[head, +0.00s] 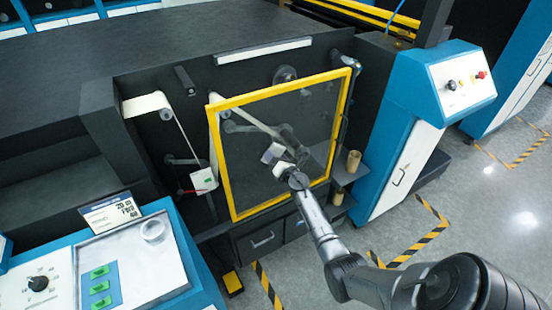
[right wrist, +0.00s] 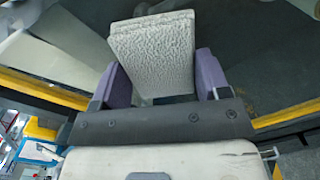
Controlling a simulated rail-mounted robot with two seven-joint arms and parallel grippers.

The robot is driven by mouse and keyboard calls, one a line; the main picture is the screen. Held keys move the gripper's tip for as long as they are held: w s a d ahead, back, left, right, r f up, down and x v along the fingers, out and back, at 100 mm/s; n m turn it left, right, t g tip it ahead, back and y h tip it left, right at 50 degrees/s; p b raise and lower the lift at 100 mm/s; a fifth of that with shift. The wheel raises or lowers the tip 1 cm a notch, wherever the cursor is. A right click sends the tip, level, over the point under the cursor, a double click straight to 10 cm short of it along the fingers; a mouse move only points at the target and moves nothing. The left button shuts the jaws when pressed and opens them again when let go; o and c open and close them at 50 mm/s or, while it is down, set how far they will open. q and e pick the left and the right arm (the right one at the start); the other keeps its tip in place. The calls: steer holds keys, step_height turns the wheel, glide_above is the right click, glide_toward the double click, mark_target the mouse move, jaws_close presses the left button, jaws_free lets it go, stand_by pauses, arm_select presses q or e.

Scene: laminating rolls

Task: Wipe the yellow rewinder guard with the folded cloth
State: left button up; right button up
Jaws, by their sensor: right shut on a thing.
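The rewinder guard is a yellow frame (head: 226,170) around a see-through panel, standing upright on the front of the dark machine. Part of its yellow edge also shows in the right wrist view (right wrist: 40,90). My right gripper (head: 280,164) is in front of the lower middle of the panel. It is shut on the folded cloth (right wrist: 152,50), a pale textured pad between its two purple fingers. The cloth (head: 272,153) faces the panel; I cannot tell whether it touches. My left gripper is not in view.
A blue and white control cabinet (head: 408,150) stands right of the guard. A console (head: 140,262) with green buttons is at the lower left. Brown cores (head: 353,161) sit on a shelf by the guard's right edge. Striped tape (head: 415,240) marks the open floor.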

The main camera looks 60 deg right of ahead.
mark_target(283, 153)
steer(key=shift+w+d, duration=0.25)
steer(key=shift+w, duration=0.25)
steer(key=shift+w+d+b, duration=0.2)
steer(key=shift+w+b, duration=0.15)
steer(key=shift+b, duration=0.1)
steer(key=shift+d, duration=0.1)
steer(key=shift+s+d+b, duration=0.2)
steer(key=shift+s+d, duration=0.3)
steer(key=shift+d, duration=0.25)
steer(key=shift+s+d+b, duration=0.15)
steer(key=shift+s+d, duration=0.35)
steer(key=shift+d, duration=0.25)
steer(key=shift+s+d+f, duration=0.1)
steer(key=shift+s+d, duration=0.1)
steer(key=shift+d, duration=0.3)
steer(key=shift+s+d+b, duration=0.3)
steer(key=shift+d+b, duration=0.05)
steer(key=shift+d, duration=0.3)
steer(key=shift+s+d+b, duration=0.3)
steer(key=shift+d+b, duration=0.05)
steer(key=shift+d, duration=0.25)
